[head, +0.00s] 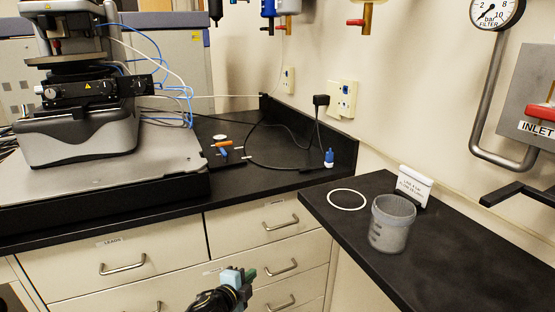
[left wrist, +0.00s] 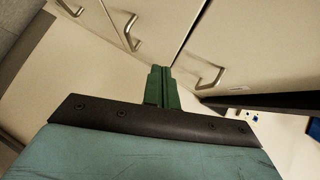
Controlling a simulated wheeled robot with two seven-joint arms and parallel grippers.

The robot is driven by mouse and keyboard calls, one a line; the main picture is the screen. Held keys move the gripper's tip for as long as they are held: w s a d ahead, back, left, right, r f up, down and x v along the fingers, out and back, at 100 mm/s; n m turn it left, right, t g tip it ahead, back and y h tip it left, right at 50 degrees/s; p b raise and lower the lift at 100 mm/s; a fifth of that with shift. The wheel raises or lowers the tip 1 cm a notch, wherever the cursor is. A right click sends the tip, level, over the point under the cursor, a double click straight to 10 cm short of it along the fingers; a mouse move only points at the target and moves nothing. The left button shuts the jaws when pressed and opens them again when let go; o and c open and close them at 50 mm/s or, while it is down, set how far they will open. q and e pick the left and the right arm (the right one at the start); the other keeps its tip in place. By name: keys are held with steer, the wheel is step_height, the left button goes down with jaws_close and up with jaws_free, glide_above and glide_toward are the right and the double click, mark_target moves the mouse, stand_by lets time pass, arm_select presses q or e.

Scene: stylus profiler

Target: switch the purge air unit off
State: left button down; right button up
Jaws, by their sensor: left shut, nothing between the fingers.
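No part in view is plainly labelled as the purge air unit. On the right wall are a pressure gauge (head: 492,12) marked FILTER, a bent grey pipe (head: 482,110), and a grey panel (head: 518,95) with an INLET label and a red handle (head: 540,112). Further left on the wall, a brass valve with a red lever (head: 355,22) is cut off by the top edge. My left gripper (head: 247,274) is low in front of the drawers, far from these fittings. In the left wrist view its green fingers (left wrist: 161,80) are together and empty. My right gripper is out of view.
A stylus profiler (head: 80,120) stands on the left bench. Drawer handles (head: 122,264) stick out below. A black bracket (head: 515,193) juts out at right.

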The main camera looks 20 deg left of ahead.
arm_select(q)
steer(key=s+f+n+g+y, duration=0.1)
steer(key=s+f+n+g, duration=0.5)
steer(key=s+f, duration=1.05)
steer(key=s+d+f+n+g, duration=0.1)
steer(key=s+f+n+g, duration=0.2)
steer(key=s, duration=1)
steer(key=s+d+f+n+g, duration=0.2)
steer(key=s+f+n+g, duration=0.1)
steer(key=s+f, duration=0.7)
steer(key=s+n, duration=0.1)
steer(key=s, duration=0.2)
steer(key=shift+d+f+g, duration=0.2)
steer(key=shift+g, duration=0.2)
